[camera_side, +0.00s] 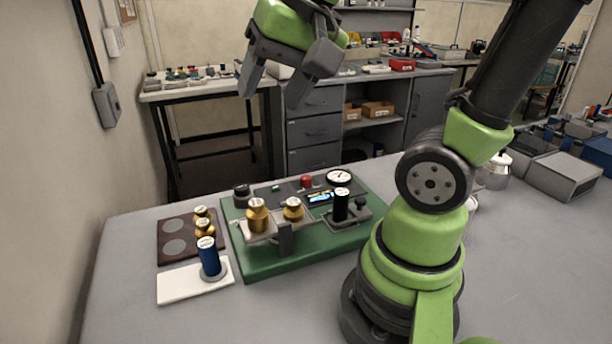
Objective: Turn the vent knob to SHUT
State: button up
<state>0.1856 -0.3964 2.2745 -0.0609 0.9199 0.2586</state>
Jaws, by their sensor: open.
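A green base (285,262) on the grey bench carries a dark panel with a round white gauge (339,177), a lit blue display (319,197), a red button (306,181) and a small green button. A black knob (241,196) at the base's back left may be the vent knob; its markings are too small to read. Two brass pieces (257,215) sit on a grey bracket at the front. A black cylinder (341,206) with a white top stands at the right. My gripper (273,90) is open and empty, high above the base and apart from everything.
A blue cylinder (209,258) stands on a white pad (180,284) at front left. Behind it a brown tray (174,223) has grey discs and brass pieces. My arm stands right of the base. Bare bench lies at the front; grey boxes (565,174) sit far right.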

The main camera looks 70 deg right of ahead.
jog(key=w+d+f+m+g+h, duration=0.1)
jog(key=w+d+f+m+g, duration=0.1)
jog(key=w+d+m, duration=0.35)
jog(key=m+g, duration=0.4)
jog(key=m, duration=0.6)
send_over(306, 177)
notch_tip(306, 177, down, 16)
jog(key=shift+f, duration=0.25)
notch_tip(306, 177, down, 9)
jog(key=shift+c, duration=0.3)
jog(key=c, duration=0.9)
